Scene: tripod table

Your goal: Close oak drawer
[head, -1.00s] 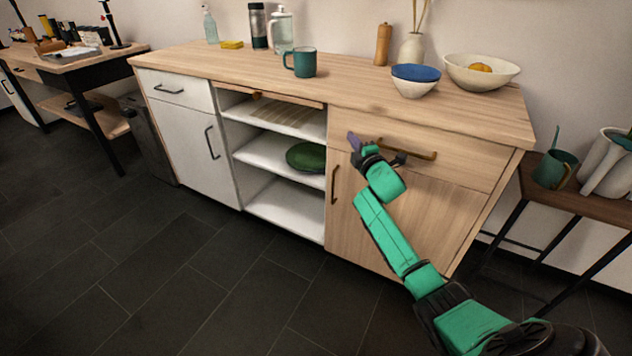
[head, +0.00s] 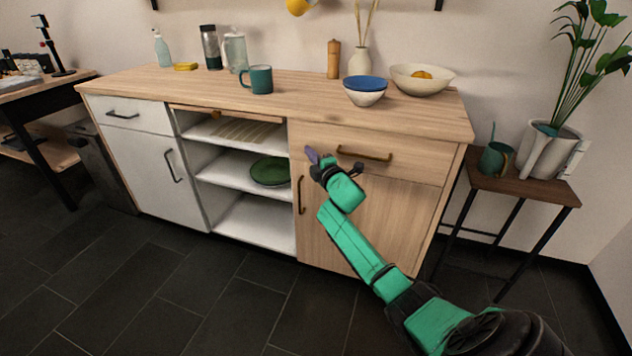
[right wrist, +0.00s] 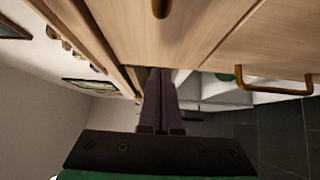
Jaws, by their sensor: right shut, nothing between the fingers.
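The oak drawer (head: 410,165) is the wide wood front below the right end of the countertop, with a brass bar handle (head: 364,153). Its front looks about flush with the oak door below, and I see no clear gap. My right gripper (head: 312,156) is shut and empty at the left part of the drawer front, left of the handle. In the right wrist view its dark fingers (right wrist: 155,72) lie together by the drawer front (right wrist: 135,40); whether they touch it is unclear. My left gripper is out of view.
The countertop (head: 300,105) above holds a green mug (head: 258,79), a blue bowl (head: 366,84) and a cream bowl (head: 440,80). Open shelves (head: 230,170) lie left of the oak door. The floor in front is clear.

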